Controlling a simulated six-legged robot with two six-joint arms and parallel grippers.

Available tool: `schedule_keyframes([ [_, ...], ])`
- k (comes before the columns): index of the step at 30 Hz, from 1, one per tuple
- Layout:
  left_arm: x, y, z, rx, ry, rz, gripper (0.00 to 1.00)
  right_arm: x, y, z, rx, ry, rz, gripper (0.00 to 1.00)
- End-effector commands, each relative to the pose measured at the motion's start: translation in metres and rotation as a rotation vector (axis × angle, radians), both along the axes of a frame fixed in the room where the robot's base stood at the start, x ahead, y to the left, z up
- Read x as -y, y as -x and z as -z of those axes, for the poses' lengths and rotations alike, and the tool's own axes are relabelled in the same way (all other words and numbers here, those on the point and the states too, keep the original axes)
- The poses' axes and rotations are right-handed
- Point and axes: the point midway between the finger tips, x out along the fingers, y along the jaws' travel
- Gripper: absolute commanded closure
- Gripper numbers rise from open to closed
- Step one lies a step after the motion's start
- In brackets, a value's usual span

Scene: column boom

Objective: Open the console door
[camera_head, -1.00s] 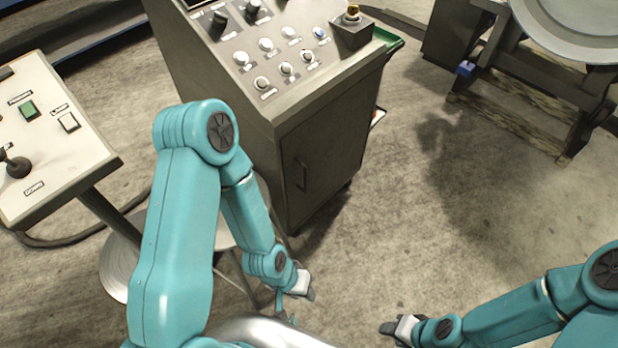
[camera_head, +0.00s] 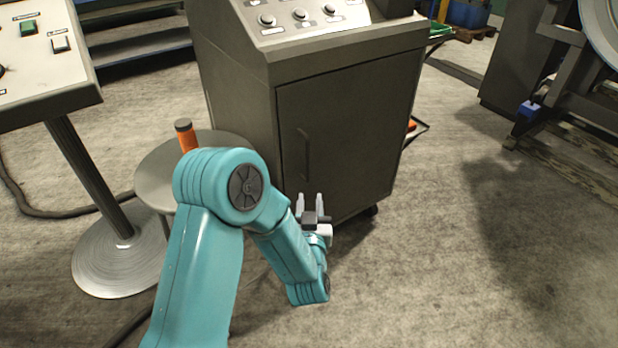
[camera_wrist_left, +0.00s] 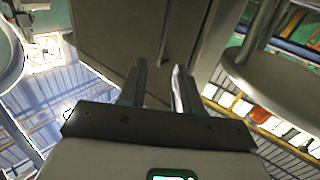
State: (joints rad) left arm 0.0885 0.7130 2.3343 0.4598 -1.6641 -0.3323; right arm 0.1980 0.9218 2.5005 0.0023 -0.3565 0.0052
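The console (camera_head: 240,100) is a dark grey cabinet with a sloped control panel on top. Its front door (camera_head: 360,135) is closed, with a dark vertical handle (camera_head: 304,153) near the door's left edge. My left gripper (camera_head: 310,197) is below the handle in the head view, fingers pointing up toward the door. The fingers are apart with nothing between them. In the left wrist view the gripper (camera_wrist_left: 158,75) also shows a gap between its fingers, with the console's grey surface (camera_wrist_left: 110,30) beyond. The right gripper is not in view.
A round stool (camera_head: 160,180) with an orange cylinder (camera_head: 186,135) stands left of the console, close to my left arm. A pedestal control panel (camera_head: 45,60) is at the far left. The floor (camera_head: 440,240) to the right is clear.

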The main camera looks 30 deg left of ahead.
Motion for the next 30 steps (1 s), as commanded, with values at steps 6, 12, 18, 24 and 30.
schedule_keyframes([
  [6, -0.023, -0.019, -0.001, 0.015, -0.010, -0.017, 0.67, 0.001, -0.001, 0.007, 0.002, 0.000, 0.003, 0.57],
  [12, -0.050, -0.059, 0.000, 0.014, -0.011, -0.015, 0.67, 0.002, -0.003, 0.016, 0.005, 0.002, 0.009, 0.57],
  [18, -0.074, -0.099, 0.001, 0.013, -0.009, -0.014, 0.67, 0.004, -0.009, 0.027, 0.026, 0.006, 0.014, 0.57],
  [24, -0.089, -0.126, 0.000, 0.011, -0.009, -0.012, 0.67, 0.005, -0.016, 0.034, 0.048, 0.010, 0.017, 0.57],
  [30, -0.094, -0.135, -0.001, 0.008, -0.008, -0.011, 0.67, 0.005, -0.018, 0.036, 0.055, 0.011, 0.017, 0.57],
])
